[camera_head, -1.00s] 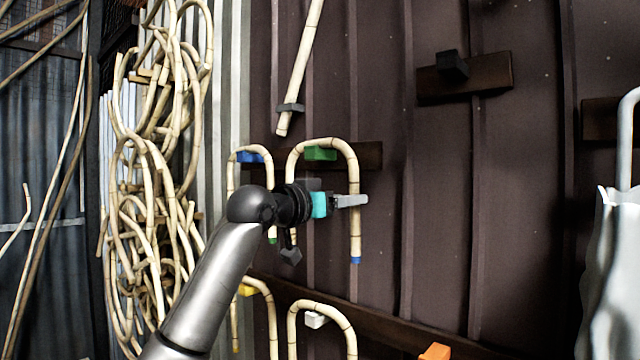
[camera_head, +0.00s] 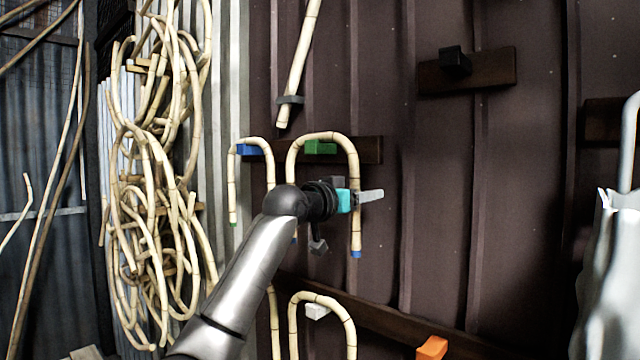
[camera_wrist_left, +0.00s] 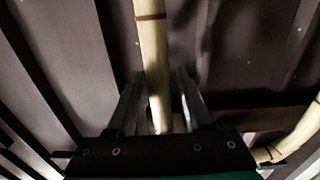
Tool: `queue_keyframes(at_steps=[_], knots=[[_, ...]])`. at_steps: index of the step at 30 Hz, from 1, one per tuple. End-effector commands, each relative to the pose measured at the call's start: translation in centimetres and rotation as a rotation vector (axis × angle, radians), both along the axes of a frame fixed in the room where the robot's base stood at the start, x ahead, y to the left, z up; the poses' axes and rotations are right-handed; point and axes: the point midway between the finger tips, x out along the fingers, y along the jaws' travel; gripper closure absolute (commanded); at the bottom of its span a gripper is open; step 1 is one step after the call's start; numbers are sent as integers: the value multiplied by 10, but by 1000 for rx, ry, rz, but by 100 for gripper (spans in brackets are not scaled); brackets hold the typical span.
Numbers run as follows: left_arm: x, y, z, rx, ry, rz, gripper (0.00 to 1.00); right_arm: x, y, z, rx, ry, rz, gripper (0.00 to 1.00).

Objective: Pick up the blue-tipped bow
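The blue-tipped bow (camera_head: 353,162) is a pale bent rattan piece, hanging as an upside-down U over the green peg (camera_head: 320,147) on the wall. Its blue tip shows at the lower end of its right leg. My left gripper (camera_head: 368,196) is at that right leg, above the blue tip; my arm partly hides the left leg. In the left wrist view, a rattan rod (camera_wrist_left: 154,70) runs between the two fingers (camera_wrist_left: 158,100), with gaps on both sides, so the gripper looks open around it. My right gripper is not in view.
A green-tipped bow (camera_head: 232,190) hangs from the blue peg (camera_head: 248,150) close on the left. Another bow (camera_head: 346,325) hangs below at the white peg (camera_head: 317,311). A straight rod (camera_head: 299,65) is above. An orange peg (camera_head: 432,347) is lower right. The wall to the right is mostly clear.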

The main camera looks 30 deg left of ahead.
Motion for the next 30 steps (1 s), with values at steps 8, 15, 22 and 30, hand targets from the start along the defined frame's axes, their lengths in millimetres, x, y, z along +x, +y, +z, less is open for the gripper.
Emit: queue_keyframes(at_steps=[8, 15, 22, 30], knots=[[0, 0, 0, 0, 0, 0, 82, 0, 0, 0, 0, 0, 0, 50], [0, 0, 0, 0, 1, 0, 100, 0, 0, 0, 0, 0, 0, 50], [0, 0, 0, 0, 1, 0, 100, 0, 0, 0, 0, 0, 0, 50], [0, 0, 1, 0, -1, 0, 100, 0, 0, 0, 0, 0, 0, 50]])
